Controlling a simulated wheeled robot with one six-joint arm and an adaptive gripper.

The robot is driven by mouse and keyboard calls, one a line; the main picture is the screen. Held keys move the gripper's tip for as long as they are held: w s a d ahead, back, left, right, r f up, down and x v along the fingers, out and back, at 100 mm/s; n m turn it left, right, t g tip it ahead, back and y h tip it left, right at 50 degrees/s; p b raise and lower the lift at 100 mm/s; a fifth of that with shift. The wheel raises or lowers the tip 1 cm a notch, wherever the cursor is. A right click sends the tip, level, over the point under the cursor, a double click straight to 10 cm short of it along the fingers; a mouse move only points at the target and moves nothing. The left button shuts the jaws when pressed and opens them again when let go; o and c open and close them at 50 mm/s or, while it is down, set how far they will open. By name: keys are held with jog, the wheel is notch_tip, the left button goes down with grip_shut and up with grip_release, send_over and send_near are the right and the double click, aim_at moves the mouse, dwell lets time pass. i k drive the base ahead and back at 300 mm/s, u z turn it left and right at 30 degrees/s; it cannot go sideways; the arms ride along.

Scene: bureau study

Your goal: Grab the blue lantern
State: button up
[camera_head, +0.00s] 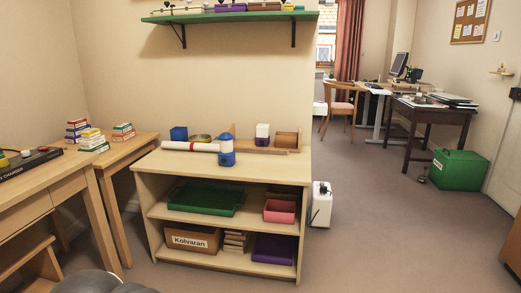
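A small lantern-like object (226,149) with a blue cap, a whitish middle and a blue base stands upright on top of the wooden shelf unit (180,166). It is near the front middle of the top, at the right end of a white roll (190,146). Nothing hides it. My gripper is not in view.
A green wall shelf (230,17) hangs above. Tables stand left; carpet (370,230) is clear to the right.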

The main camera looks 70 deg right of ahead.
aim_at(227, 151)
jog(key=z, duration=1.9)
jog(key=k, duration=0.6)
jog(key=u, duration=0.05)
jog(key=i, duration=1.4)
jog(key=z, duration=0.6)
